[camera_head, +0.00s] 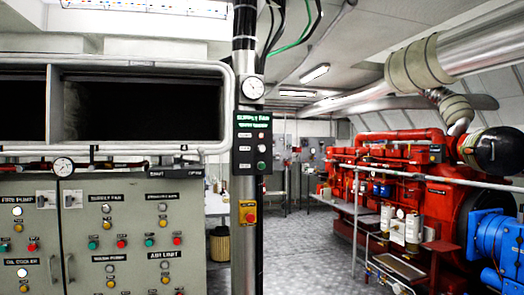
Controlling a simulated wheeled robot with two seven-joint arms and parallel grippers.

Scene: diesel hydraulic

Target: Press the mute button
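A grey-green control panel (135,205) fills the lower left, with several red, green, amber and white buttons and lamps under small dark labels. A black supply fan box (252,143) with several round buttons is on the grey post in the middle. Below it on the post is a small yellow box with a red button (249,213). I cannot read a mute label on any button, so I cannot tell which is the mute button. Neither of my grippers is in view.
Round gauges sit on the post (252,88) and at the panel's top (63,167). A red diesel engine (410,190) with a blue unit (495,245) stands at right behind a rail. Grey floor (300,250) between post and engine is clear.

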